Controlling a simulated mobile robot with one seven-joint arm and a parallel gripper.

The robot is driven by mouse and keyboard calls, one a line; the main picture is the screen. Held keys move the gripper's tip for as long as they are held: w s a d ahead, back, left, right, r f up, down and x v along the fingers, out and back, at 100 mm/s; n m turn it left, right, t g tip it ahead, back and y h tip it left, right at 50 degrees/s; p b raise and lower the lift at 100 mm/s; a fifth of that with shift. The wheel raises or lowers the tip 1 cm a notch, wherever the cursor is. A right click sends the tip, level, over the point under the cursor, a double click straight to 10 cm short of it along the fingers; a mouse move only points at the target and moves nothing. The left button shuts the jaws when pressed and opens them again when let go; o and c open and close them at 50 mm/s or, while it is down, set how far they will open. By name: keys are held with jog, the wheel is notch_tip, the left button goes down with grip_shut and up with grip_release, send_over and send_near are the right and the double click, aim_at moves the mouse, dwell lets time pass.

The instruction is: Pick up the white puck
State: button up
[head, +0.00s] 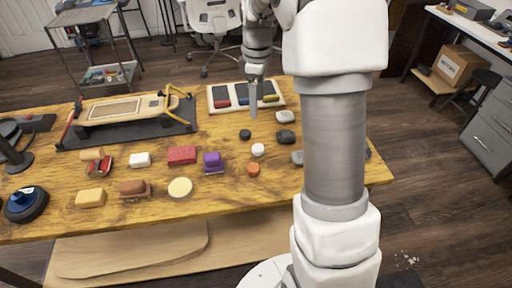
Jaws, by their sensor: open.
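The white puck (258,149) is a small white round piece lying on the wooden table (225,135), right of the middle. An orange puck (253,169) lies just in front of it and a black puck (245,134) just behind it. My gripper (253,112) hangs above the table, behind and higher than the white puck, pointing down. It is open, with nothing seen in it, and apart from the puck. My arm covers the table's right part.
A purple block (212,161), red block (181,155) and cream disc (180,188) lie to the left. A dark ridged piece (285,137) and a pale lump (285,117) lie to the right. A tray (215,108) and a board on a mat (70,141) are behind.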

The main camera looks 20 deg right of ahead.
jog(key=f, duration=0.1)
jog(key=b, duration=0.3)
send_over(258, 147)
jog(key=f, duration=1.1)
jog(key=shift+a+f, duration=0.2)
jog(key=shift+s+d+f+b, duration=0.15)
jog(key=shift+f+b, duration=0.55)
jog(key=shift+f, duration=2)
grip_shut()
jog(key=shift+r, duration=0.1)
